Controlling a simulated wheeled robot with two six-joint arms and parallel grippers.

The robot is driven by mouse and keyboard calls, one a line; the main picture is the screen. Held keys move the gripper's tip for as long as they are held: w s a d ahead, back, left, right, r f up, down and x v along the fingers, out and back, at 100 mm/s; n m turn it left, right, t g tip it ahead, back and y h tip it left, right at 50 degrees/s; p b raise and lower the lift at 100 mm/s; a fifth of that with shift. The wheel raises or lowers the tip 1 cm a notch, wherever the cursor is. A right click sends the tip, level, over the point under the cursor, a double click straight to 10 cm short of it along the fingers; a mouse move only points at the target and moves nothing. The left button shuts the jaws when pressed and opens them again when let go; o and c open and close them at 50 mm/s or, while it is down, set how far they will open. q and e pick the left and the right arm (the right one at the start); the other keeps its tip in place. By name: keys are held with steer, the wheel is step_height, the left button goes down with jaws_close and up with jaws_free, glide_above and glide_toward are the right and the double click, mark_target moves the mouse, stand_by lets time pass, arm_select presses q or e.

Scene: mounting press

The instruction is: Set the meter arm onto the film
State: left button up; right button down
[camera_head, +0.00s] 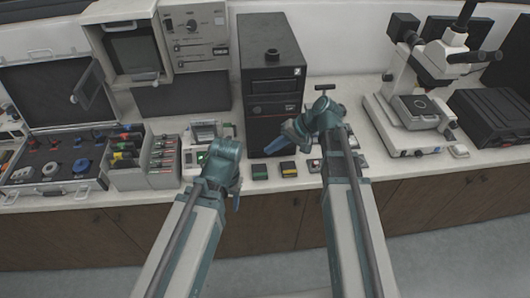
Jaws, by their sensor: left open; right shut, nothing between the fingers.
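A small pale device with a green-lit spot (203,133), which looks like the meter, stands on the counter left of the black tower. Its arm and the film cannot be made out; my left arm covers its front right part. My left gripper (227,170) is open, in front of this device, its fingers mostly hidden by the wrist. My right gripper (284,142) is shut and empty, pointing left in front of the black tower, apart from the device.
The black tower (272,85) stands mid-counter. Small coloured blocks (289,169) lie before it. Left are a sorter of tools (140,165), an open case (60,165) and a grey screen unit (135,50). A microscope (410,115) and black box (495,115) stand right.

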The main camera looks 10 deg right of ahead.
arm_select(q)
step_height(320, 180, down, 7)
steer(key=b, duration=0.6)
arm_select(e)
steer(key=a+r+x, duration=0.1)
steer(key=a+x, duration=0.1)
steer(key=x, duration=0.9)
steer(key=shift+w+r, duration=0.2)
steer(key=shift+r, duration=0.05)
arm_select(q)
steer(key=shift+r, duration=0.1)
